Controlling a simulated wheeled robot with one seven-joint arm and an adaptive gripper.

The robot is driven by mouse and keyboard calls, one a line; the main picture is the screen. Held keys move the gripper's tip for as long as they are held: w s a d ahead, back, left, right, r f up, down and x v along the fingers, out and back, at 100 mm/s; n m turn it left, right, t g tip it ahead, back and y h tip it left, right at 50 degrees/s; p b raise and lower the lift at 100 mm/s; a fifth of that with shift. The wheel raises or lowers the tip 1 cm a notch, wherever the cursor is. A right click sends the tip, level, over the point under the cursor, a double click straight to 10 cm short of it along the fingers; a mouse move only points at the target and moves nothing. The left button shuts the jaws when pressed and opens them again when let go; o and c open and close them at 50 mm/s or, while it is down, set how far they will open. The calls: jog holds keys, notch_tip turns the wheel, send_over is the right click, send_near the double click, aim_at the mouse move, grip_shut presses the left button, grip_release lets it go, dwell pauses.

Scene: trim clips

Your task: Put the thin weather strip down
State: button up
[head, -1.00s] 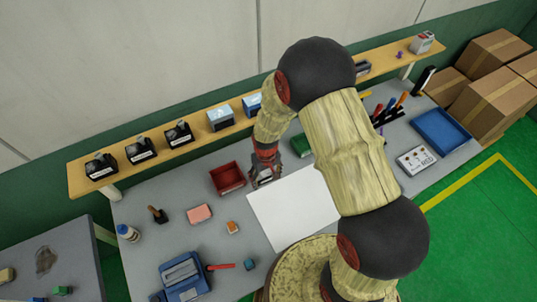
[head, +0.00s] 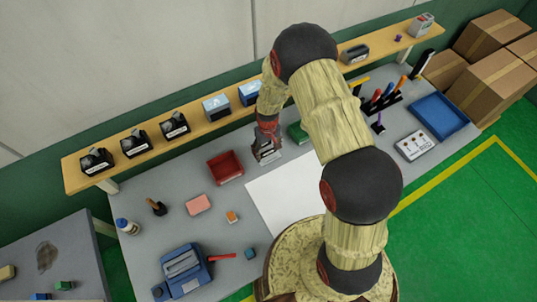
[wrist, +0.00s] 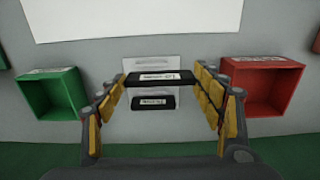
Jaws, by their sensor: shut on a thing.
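My gripper (wrist: 160,80) shows in the wrist view with its yellow-padded fingers at either side of a thin black strip with a white label (wrist: 155,78). The fingers are shut on this strip, which lies level across the gap. Just below it in the picture is a second black labelled bar (wrist: 153,102), on or against a pale plate (wrist: 151,120). I cannot tell whether the held strip touches the plate. In the head view my gripper (head: 266,152) is between the red bin and the green bin, and the strip is hard to make out.
The red bin (wrist: 262,85) and green bin (wrist: 53,92) flank the gripper. A white sheet (head: 290,190) lies on the grey bench in front. A wooden shelf (head: 190,125) with black holders runs behind. A blue tray (head: 438,118) and tool rack (head: 381,103) stand at right.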

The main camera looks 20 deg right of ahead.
aim_at(269, 152)
jog(key=w+f, duration=0.1)
jog(key=w+d+f+b, duration=0.1)
jog(key=shift+w+f, duration=0.1)
jog(key=shift+f, duration=0.3)
jog(key=shift+w+d+f+b, duration=0.15)
jog(key=shift+f+b, duration=0.25)
jog(key=shift+f, duration=0.5)
jog(key=shift+w+a+f+b, duration=0.1)
jog(key=shift+f+b, duration=0.3)
jog(key=shift+f, duration=0.5)
jog(key=shift+f, duration=0.15)
jog(key=o, duration=1.1)
jog(key=shift+c, duration=0.2)
